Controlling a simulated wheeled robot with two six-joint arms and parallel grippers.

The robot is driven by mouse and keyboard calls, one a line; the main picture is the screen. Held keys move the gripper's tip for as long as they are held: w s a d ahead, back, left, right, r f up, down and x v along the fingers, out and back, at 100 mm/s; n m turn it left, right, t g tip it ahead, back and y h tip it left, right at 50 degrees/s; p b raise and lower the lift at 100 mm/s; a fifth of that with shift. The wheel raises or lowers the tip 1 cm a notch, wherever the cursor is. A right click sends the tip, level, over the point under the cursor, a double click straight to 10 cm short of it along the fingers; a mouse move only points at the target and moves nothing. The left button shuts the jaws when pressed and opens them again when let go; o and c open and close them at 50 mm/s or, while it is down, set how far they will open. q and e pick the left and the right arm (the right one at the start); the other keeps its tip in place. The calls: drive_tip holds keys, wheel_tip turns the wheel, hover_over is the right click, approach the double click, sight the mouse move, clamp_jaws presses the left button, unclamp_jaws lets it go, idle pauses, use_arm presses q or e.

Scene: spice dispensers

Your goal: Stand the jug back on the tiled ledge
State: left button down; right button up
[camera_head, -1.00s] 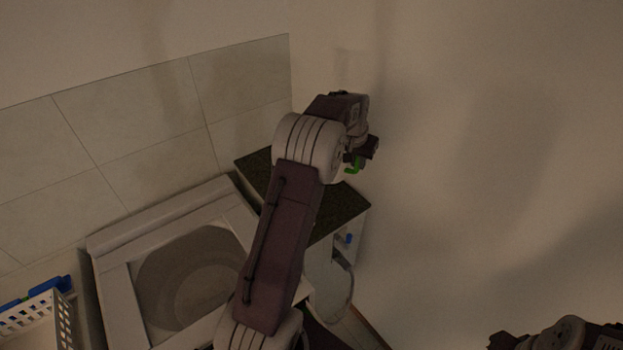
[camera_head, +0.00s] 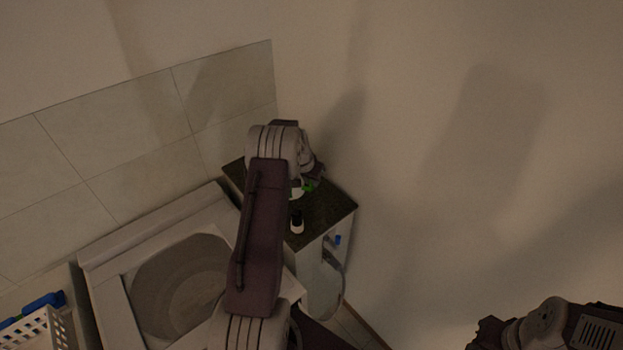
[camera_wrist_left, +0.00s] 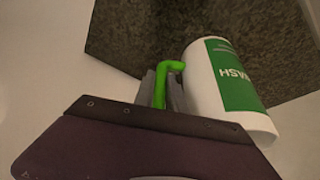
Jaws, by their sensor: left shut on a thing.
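The jug is white with a green label and a green handle. It fills the right of the left wrist view (camera_wrist_left: 212,85), and part of it shows in the head view (camera_head: 296,191), largely hidden by my left arm. My left gripper (camera_wrist_left: 163,88) is shut on the green handle, beside the jug body. In the head view the gripper (camera_head: 311,180) is over the dark speckled ledge top (camera_head: 330,205). I cannot tell whether the jug's base touches it. My right arm shows at bottom right; its jaws cannot be made out.
A small dark bottle with a white lower part (camera_head: 297,222) stands on the ledge near its front edge. A white top-loading washer (camera_head: 110,262) is left of the ledge, with a white basket (camera_head: 38,330) further left. Walls close in behind and right.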

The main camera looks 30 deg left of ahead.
use_arm(q)
drive_tip(key=c, duration=1.4)
unclamp_jaws()
drive_tip(key=shift+s+d, duration=0.1)
drive_tip(key=shift+o, duration=0.2)
drive_tip(key=shift+r, duration=0.4)
drive_tip(key=b+v, duration=0.2)
drive_tip(key=v, duration=0.9)
drive_tip(key=shift+s+r, duration=0.2)
drive_tip(key=shift+s, duration=0.05)
